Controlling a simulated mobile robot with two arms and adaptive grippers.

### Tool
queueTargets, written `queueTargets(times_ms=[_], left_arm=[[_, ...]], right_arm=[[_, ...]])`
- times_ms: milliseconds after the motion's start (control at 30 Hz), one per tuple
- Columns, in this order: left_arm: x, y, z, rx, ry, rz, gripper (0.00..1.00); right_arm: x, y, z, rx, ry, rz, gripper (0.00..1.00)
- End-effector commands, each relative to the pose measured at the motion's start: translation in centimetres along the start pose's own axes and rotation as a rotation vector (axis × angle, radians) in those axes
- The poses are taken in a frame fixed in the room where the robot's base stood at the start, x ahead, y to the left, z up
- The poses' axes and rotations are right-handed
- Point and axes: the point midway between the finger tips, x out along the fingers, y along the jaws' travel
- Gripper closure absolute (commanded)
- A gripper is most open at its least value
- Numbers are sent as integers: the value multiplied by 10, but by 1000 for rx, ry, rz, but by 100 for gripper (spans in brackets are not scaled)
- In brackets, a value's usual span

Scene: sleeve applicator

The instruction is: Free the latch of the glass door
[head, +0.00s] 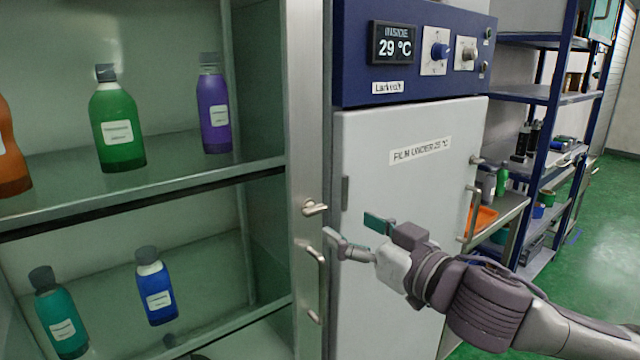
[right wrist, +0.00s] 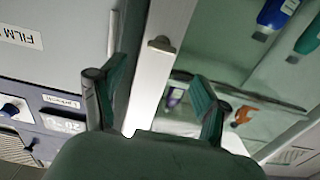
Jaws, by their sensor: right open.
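The glass door (head: 303,120) has a steel frame and fills the left of the head view, with bottles visible behind it. Its small metal latch (head: 314,208) sits on the frame above a curved handle (head: 322,275). My right gripper (head: 354,236) is open and empty, just right of the frame and slightly below the latch in the head view. Its two fingers (right wrist: 158,88) stand apart in the wrist view. My left gripper is not in view.
A white cabinet door (head: 400,240) with a film label stands behind my right gripper, under a blue panel (head: 415,85) with a display and knobs. Blue shelving (head: 535,95) and an orange tray (head: 482,218) are at the right. Green floor (head: 612,220) lies clear beyond.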

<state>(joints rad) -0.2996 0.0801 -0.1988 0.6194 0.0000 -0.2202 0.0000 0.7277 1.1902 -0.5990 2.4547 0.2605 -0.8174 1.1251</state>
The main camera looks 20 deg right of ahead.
Motion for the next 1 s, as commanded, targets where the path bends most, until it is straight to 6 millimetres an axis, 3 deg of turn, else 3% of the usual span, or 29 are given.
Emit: queueTargets(times_ms=[33, 300, 500, 900, 1000], left_arm=[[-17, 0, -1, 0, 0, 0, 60], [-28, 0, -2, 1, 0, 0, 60], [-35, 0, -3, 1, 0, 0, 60], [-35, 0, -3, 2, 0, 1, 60], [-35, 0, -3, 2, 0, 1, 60]], right_arm=[[2, -1, -6, 2, -6, -4, 25], [53, -2, -3, 2, 2, -3, 25], [77, -1, -1, 0, 1, -2, 25], [84, -1, 1, -1, 0, -3, 25], [84, -1, 1, -1, 0, -3, 42]])
